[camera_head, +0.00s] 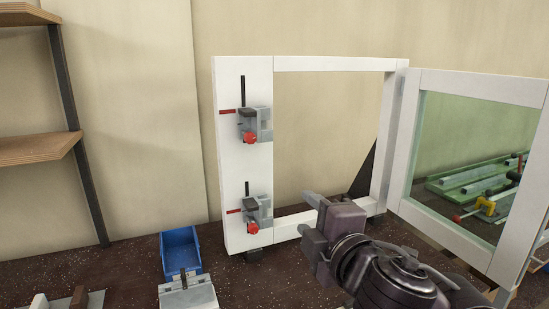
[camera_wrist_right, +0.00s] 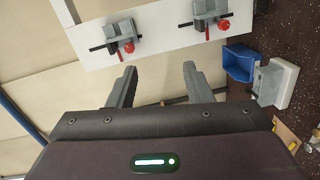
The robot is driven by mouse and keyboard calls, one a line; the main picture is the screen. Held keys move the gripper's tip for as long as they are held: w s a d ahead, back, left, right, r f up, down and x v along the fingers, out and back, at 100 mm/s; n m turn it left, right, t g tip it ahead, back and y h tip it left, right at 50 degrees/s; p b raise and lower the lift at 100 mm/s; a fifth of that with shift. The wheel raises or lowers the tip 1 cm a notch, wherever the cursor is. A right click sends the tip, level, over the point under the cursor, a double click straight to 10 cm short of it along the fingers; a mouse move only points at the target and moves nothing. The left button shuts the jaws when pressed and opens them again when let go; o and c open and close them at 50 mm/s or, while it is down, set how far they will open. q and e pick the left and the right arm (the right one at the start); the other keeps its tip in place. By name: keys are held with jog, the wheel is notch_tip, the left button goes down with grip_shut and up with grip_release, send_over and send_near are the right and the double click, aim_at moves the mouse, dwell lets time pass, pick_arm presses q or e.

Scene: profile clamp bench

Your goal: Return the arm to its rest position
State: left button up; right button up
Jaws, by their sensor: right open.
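My right arm comes in from the lower right in the head view. Its gripper (camera_head: 308,217) is open and empty, in front of the lower part of the white frame (camera_head: 245,165). In the right wrist view the two fingers (camera_wrist_right: 159,68) are apart with nothing between them. Two grey clamps with red knobs, an upper one (camera_head: 257,124) and a lower one (camera_head: 258,214), sit on the frame's wide left post. The gripper is to the right of the lower clamp and appears apart from it. My left gripper is not in view.
A glazed panel (camera_head: 465,160) stands swung outward on the frame's right side, near my right arm. A blue bin (camera_head: 180,250) and a grey fixture (camera_head: 187,293) are on the dark bench, left of the gripper. Wooden shelves (camera_head: 38,148) are at far left.

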jog(key=s+d+f+m+g+h, duration=0.1)
jog(key=s+d+f+m+g, duration=0.2)
jog(key=f, duration=0.4)
jog(key=d+f+m+g+h, duration=0.1)
jog(key=d+f+m+h, duration=0.1)
jog(key=f+m, duration=0.4)
jog(key=s+d+f+m+g+h, duration=0.1)
jog(key=s+d+f+m+g, duration=0.15)
jog(key=f, duration=0.65)
jog(key=s+d+f+m+g+h, duration=0.1)
jog(key=s+d+f+m+g, duration=0.2)
jog(key=s+f, duration=0.4)
jog(key=s+d+f+m+g, duration=0.3)
jog(key=s+f+m, duration=0.1)
jog(key=s+f, duration=0.3)
notch_tip(320, 180, down, 28)
jog(key=s+g, duration=0.1)
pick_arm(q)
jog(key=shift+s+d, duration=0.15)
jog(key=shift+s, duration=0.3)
pick_arm(e)
jog(key=s+d+f, duration=0.1)
jog(key=s+f, duration=0.9)
jog(key=s+d+f+g, duration=0.1)
jog(key=s+d+f, duration=0.1)
jog(key=s+f, duration=0.8)
jog(key=shift+d+n+h, duration=0.3)
jog(key=shift+n, duration=0.05)
